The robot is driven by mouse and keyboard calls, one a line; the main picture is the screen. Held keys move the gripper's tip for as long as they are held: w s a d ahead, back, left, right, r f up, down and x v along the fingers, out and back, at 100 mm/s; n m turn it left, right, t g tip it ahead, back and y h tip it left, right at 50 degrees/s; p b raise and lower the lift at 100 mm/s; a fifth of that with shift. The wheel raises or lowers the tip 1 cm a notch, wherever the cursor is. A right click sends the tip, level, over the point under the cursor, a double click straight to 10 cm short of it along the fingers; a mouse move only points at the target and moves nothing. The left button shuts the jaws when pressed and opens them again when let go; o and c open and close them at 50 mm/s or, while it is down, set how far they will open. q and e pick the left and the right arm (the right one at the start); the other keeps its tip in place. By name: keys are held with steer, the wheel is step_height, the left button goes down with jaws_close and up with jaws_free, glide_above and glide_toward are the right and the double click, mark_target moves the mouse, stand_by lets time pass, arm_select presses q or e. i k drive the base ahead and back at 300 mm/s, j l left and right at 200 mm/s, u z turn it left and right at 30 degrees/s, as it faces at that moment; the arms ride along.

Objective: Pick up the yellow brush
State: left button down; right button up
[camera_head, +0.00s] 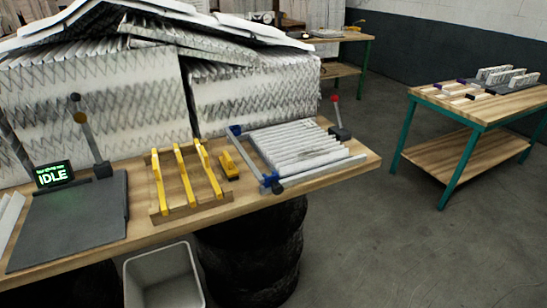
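A small yellow object with a dark lower part, which looks like the yellow brush (227,161), lies on the wooden table (335,177). It sits between a wooden rack with yellow uprights (181,180) on its left and a blue-cornered frame holding white pleated filters (297,145) on its right. Its bristles cannot be made out clearly. Nothing is seen touching it from above. Neither my left nor my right gripper shows in the head view.
Large boxed filters (95,100) stack along the table's back. A dark plate with a lever and "IDLE" display (53,174) stands left. A grey bin (163,278) is below the front edge. A second table (480,112) stands right; the floor between is clear.

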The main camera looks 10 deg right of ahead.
mark_target(231, 173)
steer(key=l, duration=0.6)
steer(key=k+l, duration=0.15)
steer(key=l, duration=1.1)
